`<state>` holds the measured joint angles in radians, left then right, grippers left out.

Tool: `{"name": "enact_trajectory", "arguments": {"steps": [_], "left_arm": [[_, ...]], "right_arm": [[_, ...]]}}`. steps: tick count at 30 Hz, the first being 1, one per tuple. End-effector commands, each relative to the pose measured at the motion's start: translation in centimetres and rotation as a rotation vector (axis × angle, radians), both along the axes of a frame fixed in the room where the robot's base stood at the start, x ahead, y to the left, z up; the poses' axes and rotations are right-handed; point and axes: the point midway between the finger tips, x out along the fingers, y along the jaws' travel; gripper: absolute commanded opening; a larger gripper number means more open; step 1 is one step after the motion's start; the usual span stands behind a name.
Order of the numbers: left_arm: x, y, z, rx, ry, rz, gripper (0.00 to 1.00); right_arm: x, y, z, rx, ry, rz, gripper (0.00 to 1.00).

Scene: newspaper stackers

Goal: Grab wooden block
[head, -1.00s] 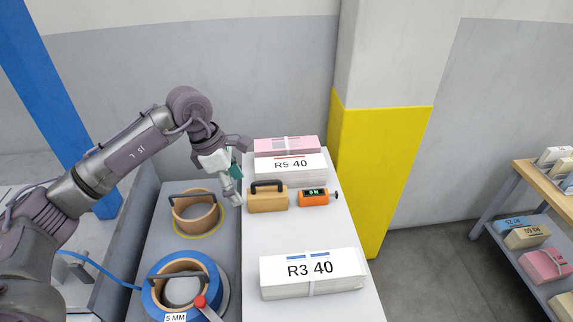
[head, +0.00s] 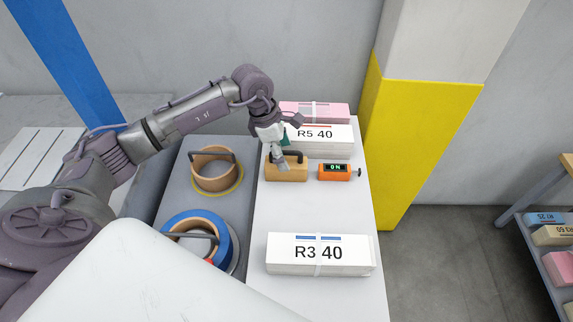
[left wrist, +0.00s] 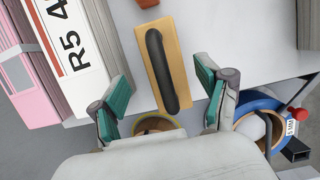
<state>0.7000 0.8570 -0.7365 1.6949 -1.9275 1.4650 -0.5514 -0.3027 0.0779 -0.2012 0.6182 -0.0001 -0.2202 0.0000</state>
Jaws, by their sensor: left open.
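The wooden block (head: 287,173) with a dark handle on top sits on the white table, in front of the R5 40 stack. In the left wrist view the wooden block (left wrist: 179,55) lies between and ahead of my finger pads, its black handle running lengthwise. My left gripper (head: 280,162) is over the left part of the block in the head view, covering some of it. In the left wrist view the left gripper (left wrist: 163,98) is open, its green pads on either side of the block with nothing held. Contact cannot be told. My right gripper is not in view.
An orange gauge (head: 335,172) stands just right of the block. The R5 40 stack (head: 325,140) is behind it and the R3 40 stack (head: 319,255) nearer. Two ring-shaped items, one tan (head: 215,176) and one blue (head: 225,240), are at left.

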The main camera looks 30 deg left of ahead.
Motion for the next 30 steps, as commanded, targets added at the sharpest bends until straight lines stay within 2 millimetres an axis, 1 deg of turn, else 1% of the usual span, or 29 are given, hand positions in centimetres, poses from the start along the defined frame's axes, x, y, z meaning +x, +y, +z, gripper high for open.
{"name": "enact_trajectory", "arguments": {"steps": [2, 6, 10, 14, 19, 20, 30], "left_arm": [[-0.2, -0.1, -0.6, 0.001, 0.005, 0.001, 0.76], [-0.5, -0.3, -2.7, 0.000, 0.007, 0.000, 0.76], [-0.2, -0.7, -4.4, -0.001, 0.003, 0.000, 0.76], [-0.1, -0.8, -5.1, -0.001, 0.001, 0.001, 0.76], [-0.1, -0.8, -5.2, 0.000, 0.001, 0.000, 0.76], [-0.1, -0.8, -5.2, 0.000, 0.001, 0.000, 0.73], [-0.1, -0.8, -5.1, 0.000, 0.001, 0.000, 0.16]], "right_arm": [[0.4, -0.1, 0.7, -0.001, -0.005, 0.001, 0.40], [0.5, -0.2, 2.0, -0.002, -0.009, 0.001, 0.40], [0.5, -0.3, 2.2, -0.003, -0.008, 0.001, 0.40], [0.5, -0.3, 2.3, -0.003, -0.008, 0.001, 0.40], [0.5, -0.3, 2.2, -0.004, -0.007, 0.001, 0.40], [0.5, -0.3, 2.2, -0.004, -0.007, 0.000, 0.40], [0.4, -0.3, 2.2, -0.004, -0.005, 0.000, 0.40]]}}
